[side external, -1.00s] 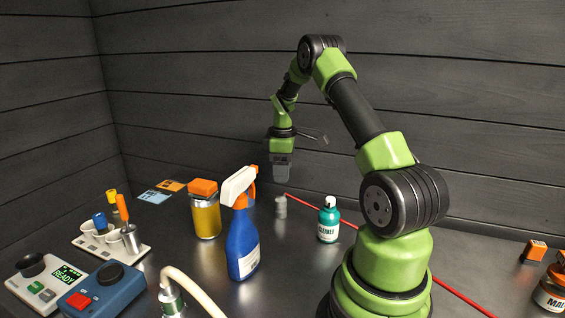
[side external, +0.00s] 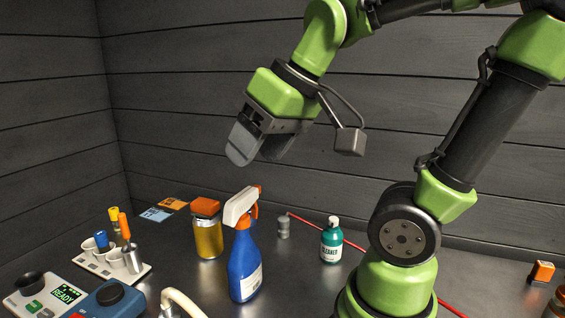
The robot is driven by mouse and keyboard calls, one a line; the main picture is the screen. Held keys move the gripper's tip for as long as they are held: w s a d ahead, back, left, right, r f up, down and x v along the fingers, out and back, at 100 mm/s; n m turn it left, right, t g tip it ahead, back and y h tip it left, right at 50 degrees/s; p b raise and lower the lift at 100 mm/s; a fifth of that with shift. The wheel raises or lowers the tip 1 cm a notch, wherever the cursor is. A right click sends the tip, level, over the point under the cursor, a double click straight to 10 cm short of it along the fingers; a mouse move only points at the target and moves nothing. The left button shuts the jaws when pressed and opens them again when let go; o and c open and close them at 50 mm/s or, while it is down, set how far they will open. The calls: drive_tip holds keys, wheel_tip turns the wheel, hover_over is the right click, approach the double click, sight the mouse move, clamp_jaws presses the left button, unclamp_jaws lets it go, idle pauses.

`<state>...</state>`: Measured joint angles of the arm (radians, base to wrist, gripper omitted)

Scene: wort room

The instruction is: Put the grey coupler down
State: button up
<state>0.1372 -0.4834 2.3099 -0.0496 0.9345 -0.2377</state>
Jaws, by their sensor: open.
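The grey coupler (side external: 283,227) is a small grey cylinder standing upright on the metal table, between the blue spray bottle and the green cleaner bottle. My gripper (side external: 262,150) is well above the table and to the upper left of the coupler in the picture. Its two grey fingers are apart and nothing shows between them. The coupler is clear of the fingers.
The spray bottle (side external: 243,255) and an amber jar with an orange lid (side external: 207,230) stand left of the coupler. The cleaner bottle (side external: 331,243) stands right of it. A red line (side external: 352,244) runs behind. A white rack (side external: 112,264) stands at left.

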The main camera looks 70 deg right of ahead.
drive_tip(key=shift+m+t+y, duration=0.5)
drive_tip(key=shift+m+y, duration=0.1)
drive_tip(key=s+a, duration=0.2)
drive_tip(key=s, duration=0.1)
drive_tip(key=s+a+f, duration=0.1)
drive_tip(key=shift+s, duration=0.25)
